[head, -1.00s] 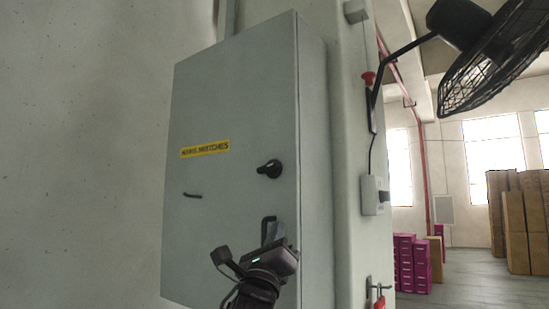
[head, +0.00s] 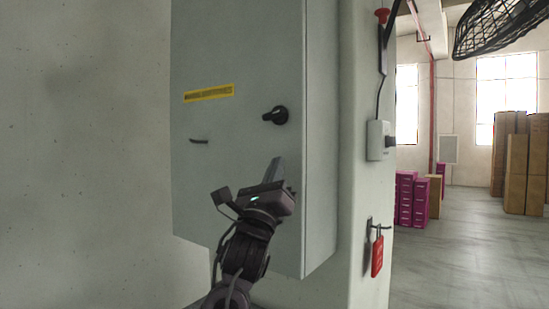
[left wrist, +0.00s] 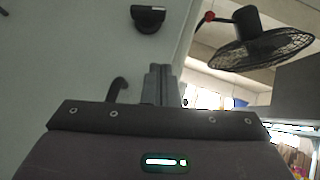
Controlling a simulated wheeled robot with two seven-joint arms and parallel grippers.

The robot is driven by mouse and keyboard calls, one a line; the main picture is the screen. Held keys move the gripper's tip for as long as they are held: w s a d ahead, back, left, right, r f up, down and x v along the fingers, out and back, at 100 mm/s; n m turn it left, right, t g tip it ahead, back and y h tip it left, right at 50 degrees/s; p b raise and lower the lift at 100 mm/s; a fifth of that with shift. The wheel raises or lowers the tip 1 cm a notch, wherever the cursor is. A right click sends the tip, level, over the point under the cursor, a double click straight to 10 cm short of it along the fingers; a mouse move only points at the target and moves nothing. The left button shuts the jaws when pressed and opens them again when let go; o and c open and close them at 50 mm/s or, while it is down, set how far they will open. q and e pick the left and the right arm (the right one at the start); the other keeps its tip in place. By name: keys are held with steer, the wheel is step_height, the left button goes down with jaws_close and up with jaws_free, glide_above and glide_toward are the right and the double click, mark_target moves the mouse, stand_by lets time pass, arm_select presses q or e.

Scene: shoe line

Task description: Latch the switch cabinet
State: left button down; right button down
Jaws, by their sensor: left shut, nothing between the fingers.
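The grey switch cabinet (head: 240,65) hangs on the wall with its door closed against the body. A yellow label (head: 209,92) and a black rotary latch knob (head: 275,115) are on the door. A small dark handle (head: 199,141) is left of the knob. The knob also shows at the top of the left wrist view (left wrist: 148,18). My left gripper (head: 276,168) is in front of the door, below the knob and apart from it. Its fingers (left wrist: 159,82) are together and empty. My right gripper is not in view.
Right of the cabinet, a pillar carries a switch box (head: 379,140), a red button (head: 382,16) and a red padlock (head: 377,256) on a hook. A black fan (head: 500,30) juts out at upper right. Magenta boxes (head: 412,198) and brown cartons (head: 520,165) stand far behind.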

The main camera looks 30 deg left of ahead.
mark_target(286, 115)
arm_select(q)
steer(key=p+x, duration=0.4)
steer(key=x, duration=0.4)
steer(key=shift+s+d+r, duration=0.1)
steer(key=shift+r, duration=0.15)
steer(key=shift+a+r+p, duration=0.15)
steer(key=shift+r+p, duration=0.35)
steer(key=shift+p, duration=0.05)
steer(key=shift+a+r+p, duration=0.15)
steer(key=shift+r+p, duration=0.35)
steer(key=shift+s+a+r+p, duration=0.2)
steer(key=shift+a+r+p, duration=0.1)
steer(key=shift+r, duration=0.15)
steer(key=shift+d, duration=0.1)
steer(key=shift+w+f, duration=0.1)
